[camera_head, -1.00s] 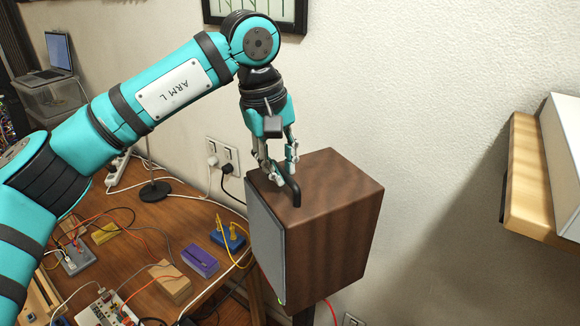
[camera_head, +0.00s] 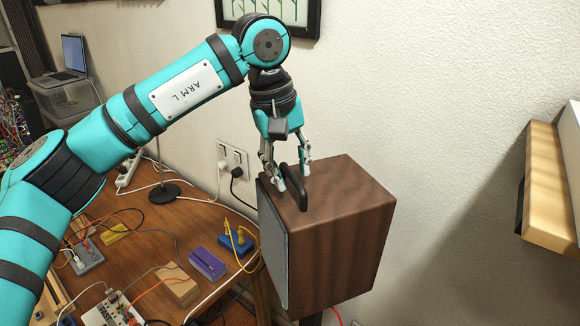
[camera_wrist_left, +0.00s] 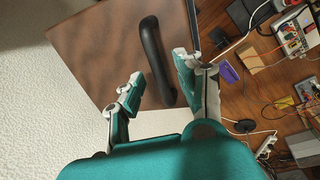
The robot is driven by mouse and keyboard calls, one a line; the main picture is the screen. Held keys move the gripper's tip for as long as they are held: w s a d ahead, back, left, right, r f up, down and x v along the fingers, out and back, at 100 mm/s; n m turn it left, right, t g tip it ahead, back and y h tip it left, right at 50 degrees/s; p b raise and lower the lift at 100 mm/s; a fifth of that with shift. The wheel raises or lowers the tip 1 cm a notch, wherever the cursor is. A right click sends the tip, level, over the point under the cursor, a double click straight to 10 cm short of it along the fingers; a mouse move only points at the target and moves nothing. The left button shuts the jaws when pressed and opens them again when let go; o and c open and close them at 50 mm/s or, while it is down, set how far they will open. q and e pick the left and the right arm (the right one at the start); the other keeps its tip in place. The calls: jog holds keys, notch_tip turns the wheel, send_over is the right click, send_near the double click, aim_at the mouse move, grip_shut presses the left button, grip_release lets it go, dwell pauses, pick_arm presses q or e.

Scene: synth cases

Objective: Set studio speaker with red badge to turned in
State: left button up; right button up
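The studio speaker (camera_head: 345,235) is a brown wood-veneer box with a grey front face (camera_head: 272,240) turned toward the picture's left. A black bar handle (camera_head: 302,190) stands on its top; the handle also shows in the left wrist view (camera_wrist_left: 152,50). No red badge can be made out. My left gripper (camera_head: 293,177) is over the speaker top with its fingers apart, one on each side of the handle. In the left wrist view my left gripper (camera_wrist_left: 155,88) shows a clear gap between its left finger and the handle; the right finger is closer. My right gripper is out of view.
A wooden desk (camera_head: 150,225) with cables, a purple block (camera_head: 207,263) and a blue block (camera_head: 238,243) lies left of the speaker. A wall socket (camera_head: 232,160) is behind. A wooden shelf (camera_head: 550,190) juts in at right. Bare wall lies between speaker and shelf.

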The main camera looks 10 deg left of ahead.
pick_arm(q)
jog(key=shift+r, duration=0.1)
notch_tip(320, 180, up, 12)
jog(key=s+a, duration=0.1)
jog(key=a, duration=0.1)
jog(key=shift+f, duration=0.2)
dwell(0.3)
